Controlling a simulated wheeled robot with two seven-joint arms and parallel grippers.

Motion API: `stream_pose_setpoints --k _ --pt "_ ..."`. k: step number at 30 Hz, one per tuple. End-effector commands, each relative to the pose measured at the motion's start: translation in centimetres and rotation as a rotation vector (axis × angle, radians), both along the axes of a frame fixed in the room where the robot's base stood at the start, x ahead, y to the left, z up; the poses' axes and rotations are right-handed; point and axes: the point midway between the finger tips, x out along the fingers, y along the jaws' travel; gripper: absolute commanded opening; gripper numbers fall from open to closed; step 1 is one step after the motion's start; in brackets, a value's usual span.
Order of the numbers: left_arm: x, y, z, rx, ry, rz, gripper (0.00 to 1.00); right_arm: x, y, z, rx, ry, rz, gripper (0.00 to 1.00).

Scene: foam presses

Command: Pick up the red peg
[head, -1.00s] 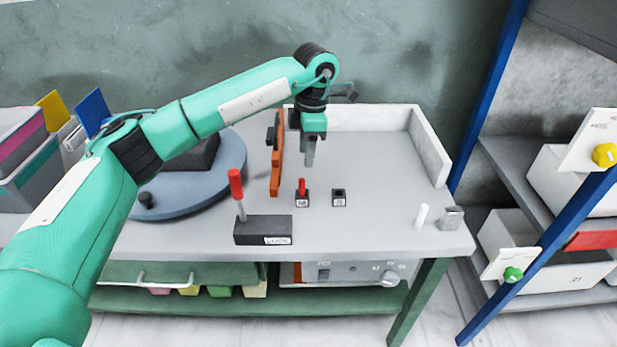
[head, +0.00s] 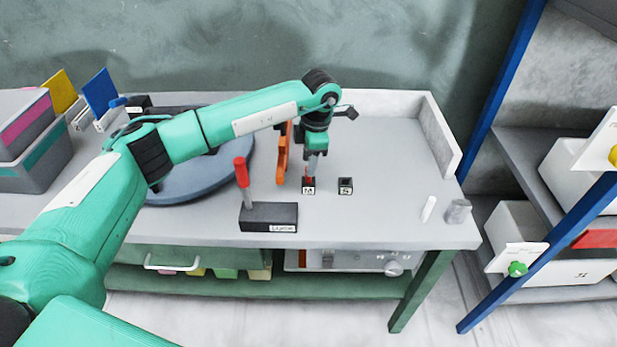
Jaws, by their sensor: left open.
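The red peg (head: 307,176) stands upright in a small black block marked M (head: 308,188) on the grey table. My left gripper (head: 311,172) points down at the peg from above, with its fingers at the peg's height. The fingers hide part of the peg; I cannot tell whether they touch it. The jaws are open. A second small black block marked S (head: 345,186) stands just to the right and looks empty. My right gripper is not in view.
A red-handled tool (head: 243,173) stands in a dark block (head: 268,217) at front left. An orange upright part (head: 283,157) is close left of the gripper. A blue-grey turntable (head: 205,180) lies behind my arm. A white peg (head: 428,209) and grey cup (head: 458,211) are at right.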

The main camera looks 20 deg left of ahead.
Motion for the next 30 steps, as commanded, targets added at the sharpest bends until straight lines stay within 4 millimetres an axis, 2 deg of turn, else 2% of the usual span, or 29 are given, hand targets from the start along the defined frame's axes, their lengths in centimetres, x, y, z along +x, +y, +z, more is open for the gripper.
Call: stream_pose_setpoints --k 3,6,14,15,21,30 --pt "0.1 0.1 -1.9 0.0 0.005 -0.001 0.42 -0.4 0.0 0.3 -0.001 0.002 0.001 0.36" --pt "0.0 0.2 -3.0 -0.001 0.002 -0.001 0.42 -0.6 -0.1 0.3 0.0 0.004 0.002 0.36" --pt "0.0 0.3 -3.4 -0.001 0.001 -0.001 0.42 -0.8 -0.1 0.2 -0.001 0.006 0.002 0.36" --pt "0.0 0.3 -3.4 -0.001 0.001 -0.001 0.4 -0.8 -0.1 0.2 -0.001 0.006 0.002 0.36" --pt "0.0 0.3 -3.4 -0.001 0.0 -0.001 0.0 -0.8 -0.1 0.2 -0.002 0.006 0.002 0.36" --pt "0.1 0.3 -3.3 -0.001 0.0 -0.001 0.0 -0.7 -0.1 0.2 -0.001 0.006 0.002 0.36"
